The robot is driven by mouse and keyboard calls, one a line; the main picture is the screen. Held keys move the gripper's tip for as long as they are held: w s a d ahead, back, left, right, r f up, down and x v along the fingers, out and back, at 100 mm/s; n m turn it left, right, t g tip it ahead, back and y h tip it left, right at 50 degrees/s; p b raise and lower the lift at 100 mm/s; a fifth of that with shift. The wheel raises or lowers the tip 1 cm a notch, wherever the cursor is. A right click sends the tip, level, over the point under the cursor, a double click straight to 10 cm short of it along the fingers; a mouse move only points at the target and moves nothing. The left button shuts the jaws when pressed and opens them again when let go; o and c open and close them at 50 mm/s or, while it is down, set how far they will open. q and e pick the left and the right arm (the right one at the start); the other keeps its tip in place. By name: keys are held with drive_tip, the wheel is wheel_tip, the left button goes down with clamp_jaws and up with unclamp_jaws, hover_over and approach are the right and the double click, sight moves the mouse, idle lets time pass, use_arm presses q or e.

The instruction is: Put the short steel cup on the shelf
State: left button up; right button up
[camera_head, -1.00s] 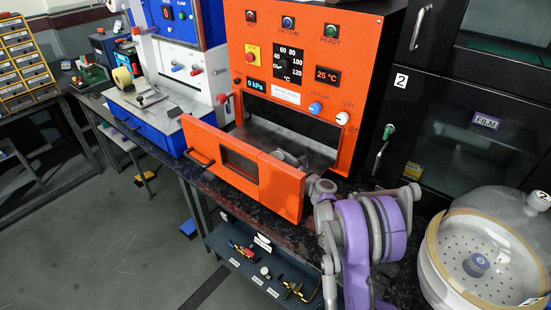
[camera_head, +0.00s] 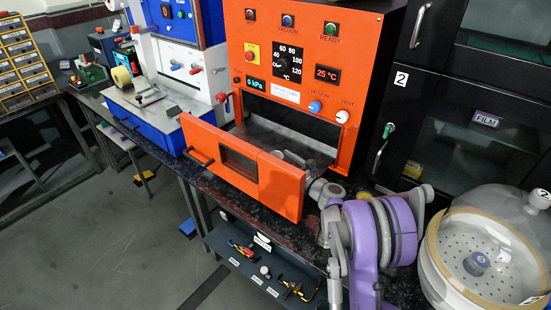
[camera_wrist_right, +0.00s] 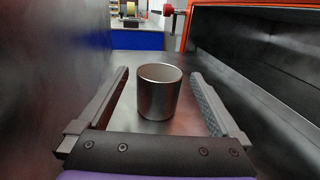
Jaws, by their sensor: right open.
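The short steel cup (camera_wrist_right: 159,91) stands upright on a dark metal surface in the right wrist view. It is a plain, open-topped cylinder. My right gripper (camera_wrist_right: 158,74) is open, with one finger on each side of the cup and a visible gap on both sides. In the head view my right gripper (camera_head: 291,157) reaches behind the orange door (camera_head: 215,165) of the orange oven (camera_head: 300,50). The door hides most of the gripper there, and the cup cannot be made out. My left gripper is not in view.
Dark walls stand close on both sides of my right gripper. A blue-and-white machine (camera_head: 165,110) is left of the oven. A clear-domed vessel (camera_head: 490,245) stands at the right. A lower shelf (camera_head: 255,262) under the black counter holds several small tools.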

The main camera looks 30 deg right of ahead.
drive_tip(key=s, duration=0.3)
drive_tip(key=s+d, duration=0.1)
drive_tip(key=s, duration=0.2)
drive_tip(key=s+b, duration=0.1)
drive_tip(key=s, duration=0.2)
drive_tip(key=shift+d, duration=0.35)
drive_tip(key=shift+w, duration=0.1)
drive_tip(key=shift+c, duration=0.3)
